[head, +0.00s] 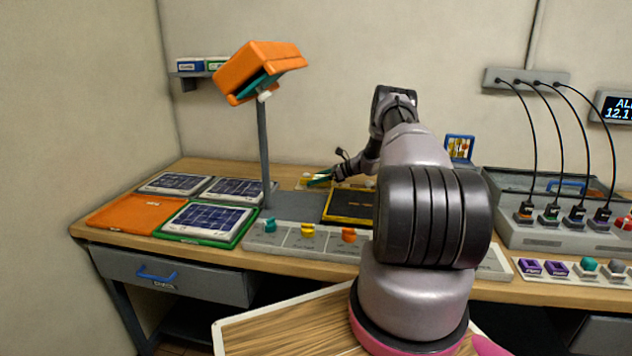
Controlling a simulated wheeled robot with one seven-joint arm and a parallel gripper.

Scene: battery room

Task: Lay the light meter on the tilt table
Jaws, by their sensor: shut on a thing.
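My gripper (336,175) is small in the head view, reaching over the back of the workbench, left of my arm. It is shut on a small green thing (320,179), which may be the light meter; its face is too small to read. A flat dark panel with a yellow rim (347,206) lies just in front of and below the gripper, partly hidden by my arm. It may be the tilt table, but I cannot tell for sure. I cannot tell whether the held thing touches anything beneath it.
An orange lamp-like head (262,70) stands on a grey post left of the gripper. Solar panels (208,222) and an orange mat (135,213) cover the bench's left end. A grey strip (285,237) with coloured knobs runs along the front. A cabled charging case (560,235) stands right.

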